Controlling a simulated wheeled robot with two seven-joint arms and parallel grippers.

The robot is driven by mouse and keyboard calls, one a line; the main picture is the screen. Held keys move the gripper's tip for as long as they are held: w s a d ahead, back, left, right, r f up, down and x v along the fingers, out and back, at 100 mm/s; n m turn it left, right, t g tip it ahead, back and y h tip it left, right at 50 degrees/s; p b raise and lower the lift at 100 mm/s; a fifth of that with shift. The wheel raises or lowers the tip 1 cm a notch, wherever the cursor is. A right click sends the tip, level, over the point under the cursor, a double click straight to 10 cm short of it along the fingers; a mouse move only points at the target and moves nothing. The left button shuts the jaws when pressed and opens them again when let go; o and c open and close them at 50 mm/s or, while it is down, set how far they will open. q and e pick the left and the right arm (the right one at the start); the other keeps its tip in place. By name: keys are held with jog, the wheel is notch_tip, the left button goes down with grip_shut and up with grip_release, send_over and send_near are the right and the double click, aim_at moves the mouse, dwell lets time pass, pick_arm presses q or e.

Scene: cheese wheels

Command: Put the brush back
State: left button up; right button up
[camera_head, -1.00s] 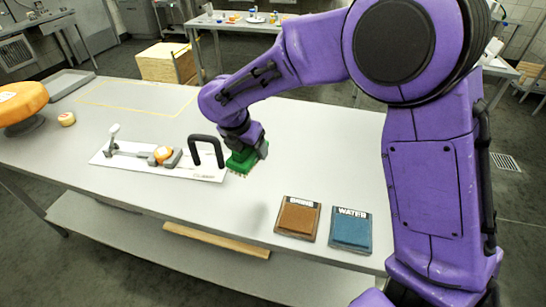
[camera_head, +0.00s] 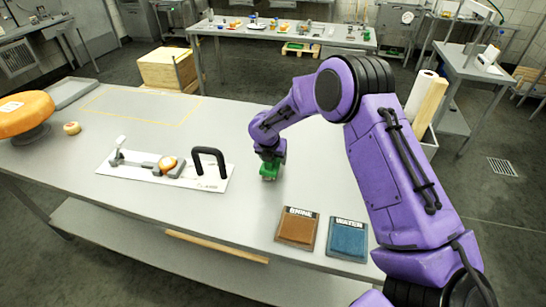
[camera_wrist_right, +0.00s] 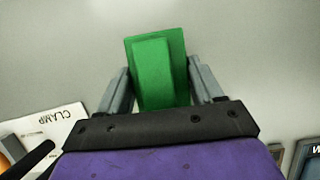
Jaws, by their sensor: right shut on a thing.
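My right gripper (camera_head: 270,162) is shut on a green brush (camera_head: 268,172) at the middle of the grey table (camera_head: 330,165), to the right of the clamp board. In the right wrist view the green brush (camera_wrist_right: 158,75) sits between the two grey fingers (camera_wrist_right: 160,85). I cannot tell whether the brush touches the table or is slightly above it. My left gripper is not in view.
A white clamp board (camera_head: 210,180) with a black handle (camera_head: 209,160) lies left of the brush. A brown BRINE pad (camera_head: 297,230) and a blue WATER pad (camera_head: 348,239) lie at the front edge. An orange cheese wheel (camera_head: 25,117) stands far left. The table's back right is clear.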

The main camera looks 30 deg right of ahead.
jog(key=shift+w+d+f, duration=0.1)
jog(key=shift+f, duration=0.4)
jog(key=o, duration=1)
jog(key=b+v, duration=0.1)
jog(key=v, duration=1.1)
jog(key=shift+b, duration=0.4)
